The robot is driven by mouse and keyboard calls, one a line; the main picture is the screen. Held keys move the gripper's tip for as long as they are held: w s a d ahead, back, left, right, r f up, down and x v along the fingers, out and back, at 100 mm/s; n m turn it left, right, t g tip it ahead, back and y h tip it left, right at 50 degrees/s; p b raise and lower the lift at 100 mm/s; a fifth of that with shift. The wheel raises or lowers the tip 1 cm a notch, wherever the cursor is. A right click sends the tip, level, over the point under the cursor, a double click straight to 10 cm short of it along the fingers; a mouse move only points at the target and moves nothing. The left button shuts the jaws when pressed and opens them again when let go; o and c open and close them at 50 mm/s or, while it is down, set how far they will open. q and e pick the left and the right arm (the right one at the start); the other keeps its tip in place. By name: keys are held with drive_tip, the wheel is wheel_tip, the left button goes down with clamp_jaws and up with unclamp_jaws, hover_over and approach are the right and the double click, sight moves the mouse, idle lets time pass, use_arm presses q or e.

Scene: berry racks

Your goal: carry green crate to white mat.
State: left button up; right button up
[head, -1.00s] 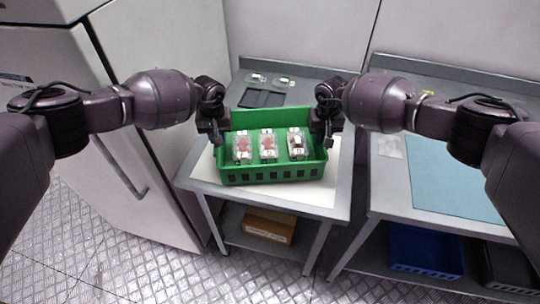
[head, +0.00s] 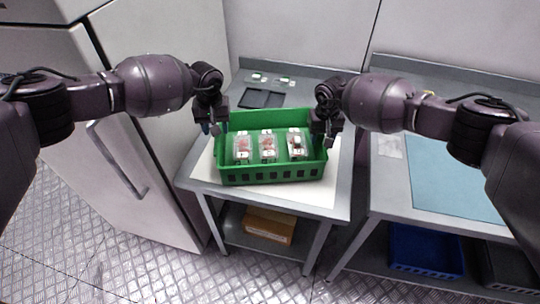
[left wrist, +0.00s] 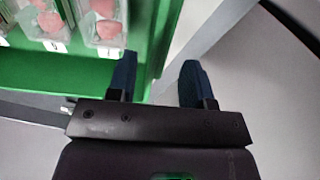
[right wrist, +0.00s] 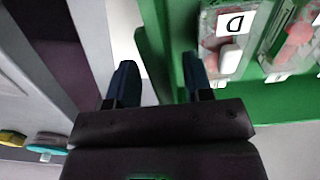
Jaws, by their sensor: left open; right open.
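The green crate (head: 270,178) stands upright on the white mat (head: 203,168), on the small table in the middle of the head view. It holds three clear punnets (head: 268,147) with red contents and white labels. My left gripper (head: 214,129) is open at the crate's left end. In the left wrist view, the crate's end wall (left wrist: 160,35) runs between the open fingers. My right gripper (head: 326,130) is open at the crate's right end. In the right wrist view, the green wall (right wrist: 155,50) shows between its open fingers. Neither gripper is closed on the crate.
A tall pale cabinet (head: 150,190) stands close at left. A second table with a blue mat (head: 450,180) is at right. A cardboard box (head: 269,225) and blue crate (head: 425,250) sit on lower shelves.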

use_arm(q)
wheel_tip(320, 180, up, 8)
use_arm(e)
wheel_tip(320, 180, up, 12)
idle(0.8)
use_arm(q)
drive_tip(key=shift+s, duration=0.1)
use_arm(e)
drive_tip(key=shift+s, duration=0.1)
